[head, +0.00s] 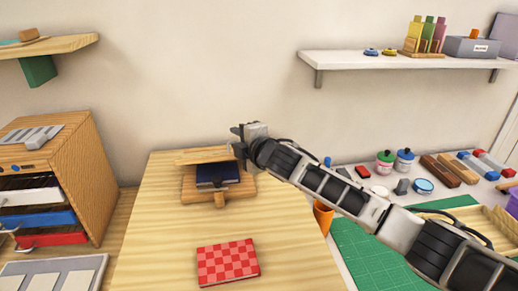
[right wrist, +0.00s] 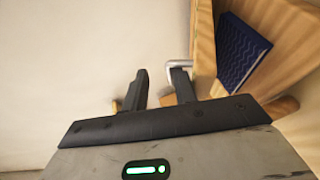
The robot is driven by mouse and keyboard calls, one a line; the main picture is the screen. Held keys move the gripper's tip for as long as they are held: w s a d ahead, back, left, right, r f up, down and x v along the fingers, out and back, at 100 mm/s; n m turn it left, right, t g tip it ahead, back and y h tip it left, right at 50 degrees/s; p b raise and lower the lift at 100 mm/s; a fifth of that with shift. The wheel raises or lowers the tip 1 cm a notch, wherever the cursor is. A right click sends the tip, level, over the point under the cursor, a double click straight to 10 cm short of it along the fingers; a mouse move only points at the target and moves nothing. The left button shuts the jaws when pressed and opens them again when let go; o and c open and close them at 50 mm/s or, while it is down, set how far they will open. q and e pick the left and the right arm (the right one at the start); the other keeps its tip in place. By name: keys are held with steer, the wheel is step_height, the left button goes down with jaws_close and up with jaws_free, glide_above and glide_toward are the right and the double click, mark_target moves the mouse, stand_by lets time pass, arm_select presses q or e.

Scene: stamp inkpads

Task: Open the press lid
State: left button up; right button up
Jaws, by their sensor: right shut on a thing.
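The wooden press stands on the table. Its lid (head: 200,155) is raised at a low tilt above the base (head: 192,198), with a gap between them. A dark blue book (head: 217,174) lies on the base; it also shows in the right wrist view (right wrist: 240,50). My right gripper (head: 237,141) is at the lid's right edge. In the right wrist view its fingers (right wrist: 161,88) are shut on part of the lid, with a bit of wood between them. A metal bracket (right wrist: 180,64) shows just beyond one finger. My left gripper is out of view.
A red checkered book (head: 228,262) lies on the table in front of the press. A wooden drawer cabinet (head: 82,185) stands at left. An orange cup (head: 323,216) and a green mat (head: 365,255) are at right, under my right arm. A shelf (head: 385,61) hangs above.

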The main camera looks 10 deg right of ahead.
steer(key=shift+s+d+r, duration=0.35)
steer(key=shift+d+r, duration=0.25)
steer(key=b+v, duration=0.1)
steer(key=v, duration=1.3)
steer(key=shift+s+a+f, duration=0.2)
steer(key=shift+s+f, duration=0.1)
steer(key=shift+s, duration=0.2)
